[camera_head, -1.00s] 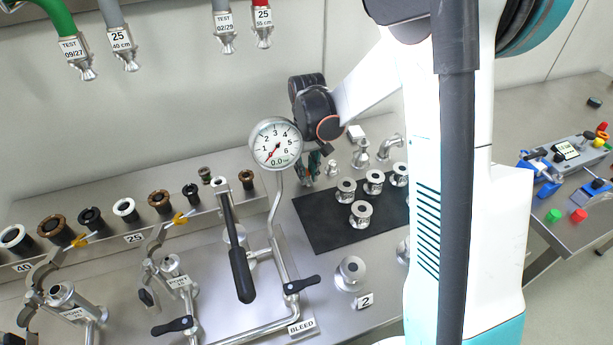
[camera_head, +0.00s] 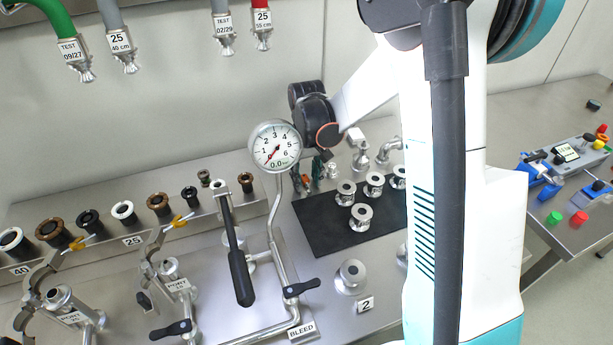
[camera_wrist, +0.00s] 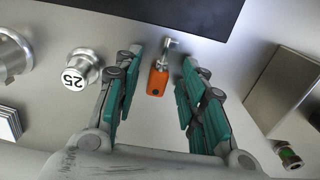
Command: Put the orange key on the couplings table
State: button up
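The orange key (camera_wrist: 158,80) shows in the wrist view with its orange head toward me and its metal end pointing to the black mat (camera_wrist: 160,10). It appears to lie on a grey metal surface. My gripper (camera_wrist: 160,85) is open, with green-padded fingers on both sides of the key and a gap on each side. In the head view my gripper (camera_head: 308,178) is low behind the gauge, at the mat's back left corner, and small there. The couplings table (camera_head: 345,275) is the steel bench with metal couplings on its black mat (camera_head: 318,232).
The pressure gauge (camera_head: 275,146) and its pipe stand just in front of my gripper. A fitting marked 25 (camera_wrist: 80,68) stands left of the fingers in the wrist view. A metal block (camera_wrist: 285,92) is at the right. A control table (camera_head: 585,225) stands far right.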

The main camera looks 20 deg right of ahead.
aim_at(307, 181)
notch_tip(307, 181, up, 12)
jog(key=p, duration=0.3)
dwell(0.3)
